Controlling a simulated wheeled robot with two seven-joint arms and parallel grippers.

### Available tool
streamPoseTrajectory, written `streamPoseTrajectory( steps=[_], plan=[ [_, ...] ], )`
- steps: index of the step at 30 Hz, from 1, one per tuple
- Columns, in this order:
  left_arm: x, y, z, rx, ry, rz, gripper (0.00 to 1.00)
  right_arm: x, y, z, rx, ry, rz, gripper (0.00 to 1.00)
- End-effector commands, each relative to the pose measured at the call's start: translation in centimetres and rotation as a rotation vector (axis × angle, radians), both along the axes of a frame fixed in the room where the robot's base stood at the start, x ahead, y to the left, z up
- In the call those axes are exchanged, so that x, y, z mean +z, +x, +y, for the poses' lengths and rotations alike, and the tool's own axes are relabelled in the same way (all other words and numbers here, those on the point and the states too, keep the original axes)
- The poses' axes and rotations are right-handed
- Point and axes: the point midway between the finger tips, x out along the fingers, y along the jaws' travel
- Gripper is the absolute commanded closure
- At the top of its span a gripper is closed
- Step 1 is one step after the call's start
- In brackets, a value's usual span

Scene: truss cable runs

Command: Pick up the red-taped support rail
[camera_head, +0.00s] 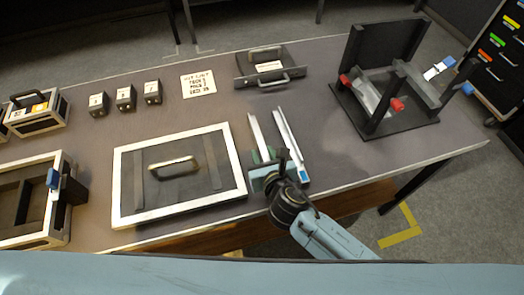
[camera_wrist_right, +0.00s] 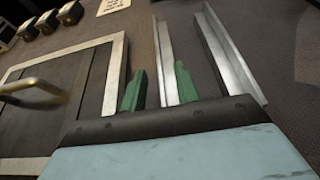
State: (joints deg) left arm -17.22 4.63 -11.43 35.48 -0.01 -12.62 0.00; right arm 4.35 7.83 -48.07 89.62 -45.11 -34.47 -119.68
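Two silver rails lie side by side near the table's front edge. The left rail (camera_head: 262,133) also shows in the right wrist view (camera_wrist_right: 164,50), and the right rail (camera_head: 288,135) has a blue patch at its near end. I see no red tape on either rail; the near end of the left one is hidden by my gripper. My right gripper (camera_head: 266,156) is at the near part of the left rail. Its green fingers (camera_wrist_right: 159,85) are apart, one on each side of that rail, with gaps showing. My left gripper is not in view.
A white-framed panel with a handle (camera_head: 120,210) lies close left of the rails. A black stand (camera_head: 400,130) with red-ended parts (camera_head: 397,104) is at the right. A handled black tray (camera_head: 242,78) is behind. Small numbered blocks (camera_head: 126,98) sit further left.

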Motion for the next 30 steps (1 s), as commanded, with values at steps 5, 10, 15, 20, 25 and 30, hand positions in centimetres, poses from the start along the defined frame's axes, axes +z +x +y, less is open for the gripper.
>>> streamPoseTrajectory(
  steps=[5, 10, 15, 20, 25, 30],
  plan=[
    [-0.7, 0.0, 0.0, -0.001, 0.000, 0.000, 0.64, -0.9, 1.7, 0.6, 0.000, 0.002, 0.002, 0.69],
    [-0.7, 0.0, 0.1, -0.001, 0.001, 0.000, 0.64, -0.8, 1.8, 0.6, 0.000, 0.002, 0.002, 0.69],
    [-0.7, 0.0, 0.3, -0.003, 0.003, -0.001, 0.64, -0.8, 1.8, 0.6, 0.001, 0.001, 0.001, 0.81],
    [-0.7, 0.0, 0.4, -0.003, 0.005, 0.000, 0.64, -0.8, 1.8, 0.6, 0.001, 0.001, 0.001, 1.00],
    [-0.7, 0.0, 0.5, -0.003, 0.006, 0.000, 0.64, -0.8, 1.8, 0.6, 0.001, 0.002, -0.001, 1.00],
    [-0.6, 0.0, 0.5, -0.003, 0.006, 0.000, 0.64, -0.7, 1.8, 0.6, 0.001, 0.002, -0.001, 1.00]
  ],
)
